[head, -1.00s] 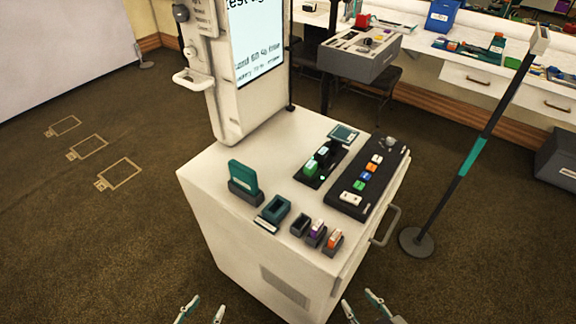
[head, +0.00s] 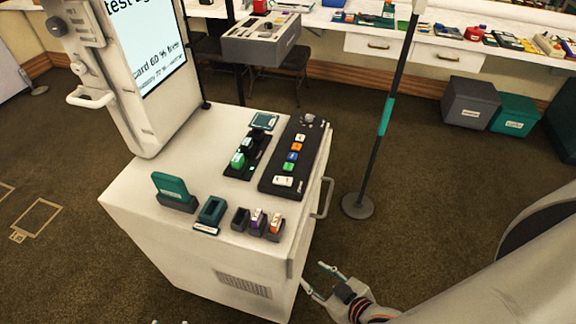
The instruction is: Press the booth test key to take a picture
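A white booth cart (head: 240,262) stands in the middle, with a tall kiosk (head: 115,100) and its lit screen (head: 148,45) at its back left. On its top right lies a black key panel (head: 296,158) with a knob and several coloured keys, including a blue key (head: 292,156), a green key (head: 288,167) and a wide white key (head: 283,181). The key labels are too small to read. My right gripper (head: 311,275) is open and empty, low by the cart's right side, apart from the panel. My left gripper (head: 170,322) shows only two separated fingertips at the bottom edge.
A battery charger (head: 247,155), a teal upright block (head: 172,188) and small holders (head: 240,219) share the cart top. A side handle (head: 326,198) sticks out right. A post on a round base (head: 358,206) stands right of the cart. Open carpet lies between.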

